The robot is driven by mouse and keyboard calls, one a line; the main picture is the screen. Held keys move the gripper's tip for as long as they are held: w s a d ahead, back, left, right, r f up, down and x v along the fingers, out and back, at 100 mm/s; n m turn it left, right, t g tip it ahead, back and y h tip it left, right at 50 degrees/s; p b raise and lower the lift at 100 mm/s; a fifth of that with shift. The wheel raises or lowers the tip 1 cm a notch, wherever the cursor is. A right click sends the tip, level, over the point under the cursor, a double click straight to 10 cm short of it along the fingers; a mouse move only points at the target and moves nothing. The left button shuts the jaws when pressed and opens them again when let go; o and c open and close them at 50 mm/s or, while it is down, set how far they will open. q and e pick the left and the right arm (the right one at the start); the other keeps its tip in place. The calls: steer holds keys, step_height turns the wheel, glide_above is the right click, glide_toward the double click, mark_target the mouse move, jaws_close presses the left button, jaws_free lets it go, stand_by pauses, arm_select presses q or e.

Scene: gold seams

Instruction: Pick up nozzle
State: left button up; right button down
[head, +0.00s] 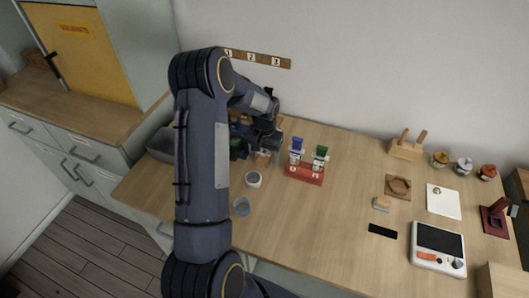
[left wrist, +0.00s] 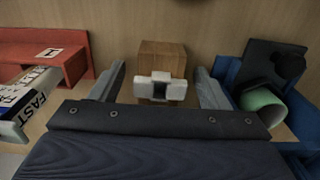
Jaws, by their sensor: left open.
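A small white cross-shaped piece with a dark opening, which looks like the nozzle (left wrist: 161,88), sits at the near side of a wooden block (left wrist: 162,57) in the left wrist view. My left gripper (left wrist: 160,70) is open, with one finger on each side of the block and the white piece. I cannot tell whether the fingers touch them. In the head view my left gripper (head: 264,138) points down over the block (head: 262,158), and the nozzle is too small to make out there. My right gripper is not in view.
A red rack (head: 304,173) with blue-topped and green-topped cartridges stands right of the gripper. A blue holder (left wrist: 228,75) with a green cylinder (left wrist: 262,106) is close on the other side. Two cups (head: 253,180) stand in front.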

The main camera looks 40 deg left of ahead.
arm_select(q)
steer(key=c, duration=1.1)
steer(key=shift+o, duration=0.2)
steer(key=shift+r, duration=0.15)
